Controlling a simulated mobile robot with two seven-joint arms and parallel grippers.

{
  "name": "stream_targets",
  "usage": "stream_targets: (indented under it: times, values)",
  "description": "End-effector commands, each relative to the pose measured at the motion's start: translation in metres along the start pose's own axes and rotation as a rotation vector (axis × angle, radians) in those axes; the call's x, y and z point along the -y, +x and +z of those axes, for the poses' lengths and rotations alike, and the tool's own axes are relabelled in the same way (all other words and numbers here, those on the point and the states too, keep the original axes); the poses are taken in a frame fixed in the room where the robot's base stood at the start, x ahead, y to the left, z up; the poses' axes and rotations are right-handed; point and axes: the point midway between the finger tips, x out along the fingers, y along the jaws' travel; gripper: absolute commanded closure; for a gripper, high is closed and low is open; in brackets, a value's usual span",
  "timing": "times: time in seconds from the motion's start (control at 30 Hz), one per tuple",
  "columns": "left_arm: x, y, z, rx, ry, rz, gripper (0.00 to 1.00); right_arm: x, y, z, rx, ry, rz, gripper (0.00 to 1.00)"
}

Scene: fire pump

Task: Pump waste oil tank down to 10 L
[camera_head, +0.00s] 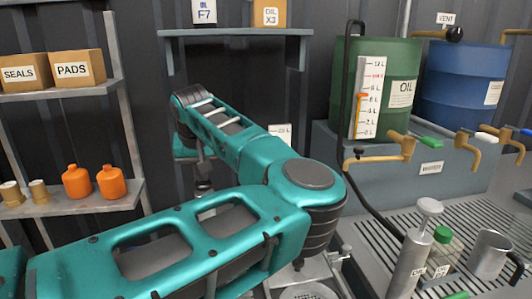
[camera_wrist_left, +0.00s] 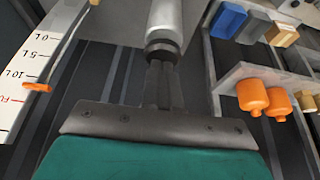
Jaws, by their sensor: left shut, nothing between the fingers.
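My left gripper (camera_wrist_left: 163,70) is shut and empty, its dark fingers pointing at a silver cylinder with a dark collar (camera_wrist_left: 165,22). I cannot tell whether they touch. In the wrist view a white level scale (camera_wrist_left: 28,70) appears upside down. Its orange marker (camera_wrist_left: 38,87) is just past the 10 L mark, towards a red mark that is cut off. In the head view my teal arm hides most of what lies behind it. A green oil drum (camera_head: 398,60) has its own scale (camera_head: 367,115) with an orange marker (camera_head: 360,97) partway up. My right gripper is out of view.
A blue drum (camera_head: 465,85) stands at the right, with brass taps (camera_head: 400,150) along the bench. A silver hand pump (camera_head: 412,255), a green-capped bottle (camera_head: 441,250) and a metal mug (camera_head: 488,255) stand on the grated bench. Shelves with boxes (camera_head: 79,69) and orange bottles (camera_head: 77,182) are at left.

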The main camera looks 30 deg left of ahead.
Motion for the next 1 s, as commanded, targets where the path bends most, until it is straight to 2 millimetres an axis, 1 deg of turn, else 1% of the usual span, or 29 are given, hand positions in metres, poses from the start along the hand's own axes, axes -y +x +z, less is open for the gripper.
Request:
stream_targets:
  times: [0.03, 0.1, 0.37, 1.0]
  values:
    - [0.0, 0.005, 0.004, 0.01, 0.001, -0.001, 1.0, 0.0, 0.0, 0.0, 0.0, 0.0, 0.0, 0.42]
    - [0.001, 0.008, 0.005, 0.011, 0.001, -0.002, 1.0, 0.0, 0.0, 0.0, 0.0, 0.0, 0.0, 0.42]
    - [0.0, 0.006, 0.004, 0.011, 0.001, -0.001, 1.0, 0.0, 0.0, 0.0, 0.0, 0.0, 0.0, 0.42]
    - [0.0, -0.037, -0.015, 0.007, 0.0, 0.001, 1.0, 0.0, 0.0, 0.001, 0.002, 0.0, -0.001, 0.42]
